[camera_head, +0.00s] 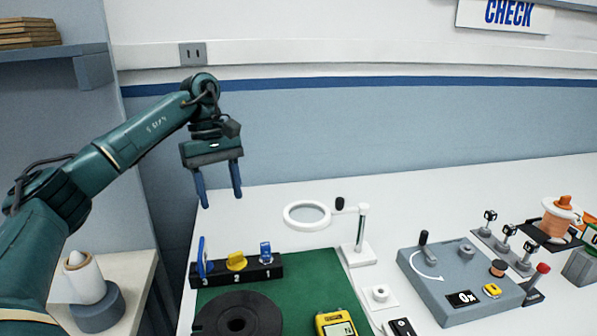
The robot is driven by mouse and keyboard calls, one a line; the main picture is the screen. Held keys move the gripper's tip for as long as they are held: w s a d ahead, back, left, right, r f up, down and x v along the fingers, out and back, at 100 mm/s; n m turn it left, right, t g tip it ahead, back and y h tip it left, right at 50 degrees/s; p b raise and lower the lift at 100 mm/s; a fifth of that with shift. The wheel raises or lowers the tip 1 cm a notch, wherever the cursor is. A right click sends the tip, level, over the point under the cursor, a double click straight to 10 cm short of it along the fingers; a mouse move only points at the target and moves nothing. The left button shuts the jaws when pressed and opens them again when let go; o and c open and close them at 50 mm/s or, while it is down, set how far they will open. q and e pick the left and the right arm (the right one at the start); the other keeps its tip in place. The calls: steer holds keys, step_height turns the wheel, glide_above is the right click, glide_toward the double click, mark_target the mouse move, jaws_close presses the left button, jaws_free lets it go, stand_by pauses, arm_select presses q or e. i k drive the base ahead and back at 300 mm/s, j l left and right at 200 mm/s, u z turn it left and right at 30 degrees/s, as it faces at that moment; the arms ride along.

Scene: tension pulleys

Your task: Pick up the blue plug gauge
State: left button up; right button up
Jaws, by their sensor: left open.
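A black rack (222,275) numbered 3, 2, 1 stands at the left of the table. A slim blue piece (202,257) stands upright at slot 3, and a shorter blue piece (265,252) stands at slot 1. I cannot tell for certain which is the blue plug gauge. A yellow piece (236,261) sits at slot 2 between them. My left gripper (220,198) is open and empty, pointing down, above and behind the rack, apart from all the pieces. My right gripper is not in view.
A green mat (290,280) with a black disc (238,316) and a yellow meter (335,323) lies in front of the rack. A ring magnifier (307,215) on a stand is to its right. A grey crank box (460,283) stands further right.

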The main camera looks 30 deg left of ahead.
mark_target(266, 259)
steer(key=k+l, duration=0.35)
steer(key=l, duration=0.15)
steer(key=k+l, duration=0.4)
steer(key=l, duration=0.1)
